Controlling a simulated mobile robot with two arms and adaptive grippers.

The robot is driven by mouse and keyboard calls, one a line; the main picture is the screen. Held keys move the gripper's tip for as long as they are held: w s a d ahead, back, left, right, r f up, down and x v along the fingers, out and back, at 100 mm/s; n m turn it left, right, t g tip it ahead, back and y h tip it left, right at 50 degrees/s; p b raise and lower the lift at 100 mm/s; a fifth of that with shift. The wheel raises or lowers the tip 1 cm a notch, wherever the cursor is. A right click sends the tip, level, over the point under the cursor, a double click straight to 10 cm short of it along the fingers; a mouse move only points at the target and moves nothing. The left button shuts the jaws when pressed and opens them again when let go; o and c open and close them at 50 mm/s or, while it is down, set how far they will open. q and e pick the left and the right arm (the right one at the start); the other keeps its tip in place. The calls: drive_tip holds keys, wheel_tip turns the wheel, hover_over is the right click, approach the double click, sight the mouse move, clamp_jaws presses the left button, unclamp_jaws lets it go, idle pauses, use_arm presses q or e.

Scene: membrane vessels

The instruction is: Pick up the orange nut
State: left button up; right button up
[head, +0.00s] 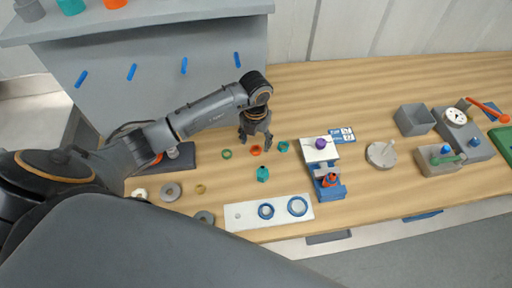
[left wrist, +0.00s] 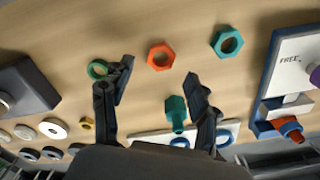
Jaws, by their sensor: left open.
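The orange nut (head: 256,150) lies flat on the wooden table, between a green ring and a teal nut. It shows as an orange hexagon with a hole in the left wrist view (left wrist: 160,56). My left gripper (head: 256,140) points down just above and behind the nut in the head view. In the left wrist view my left gripper (left wrist: 158,82) has its two fingers wide apart, with nothing between them. The orange nut shows beyond the fingertips, about midway between them, and is not touched. My right gripper is not in view.
A green ring (head: 226,154), a teal nut (head: 282,146) and a teal bolt (head: 262,174) lie close around the orange nut. A white plate with blue rings (head: 285,211) lies nearer the front edge. A blue-and-white fixture (head: 329,188) stands at the right.

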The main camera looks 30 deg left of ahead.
sight(256, 146)
use_arm(q)
drive_tip(key=shift+w+f+p, duration=0.15)
drive_tip(key=shift+f+p, duration=0.1)
drive_tip(key=shift+f, duration=0.65)
drive_tip(key=shift+w+f+p, duration=0.1)
drive_tip(key=shift+f+p, duration=0.15)
drive_tip(key=shift+f, duration=0.65)
drive_tip(key=c, duration=0.9)
drive_tip(key=shift+c, duration=0.2)
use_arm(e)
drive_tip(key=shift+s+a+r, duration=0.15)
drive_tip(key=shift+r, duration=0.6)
use_arm(q)
drive_tip(key=shift+r, duration=0.1)
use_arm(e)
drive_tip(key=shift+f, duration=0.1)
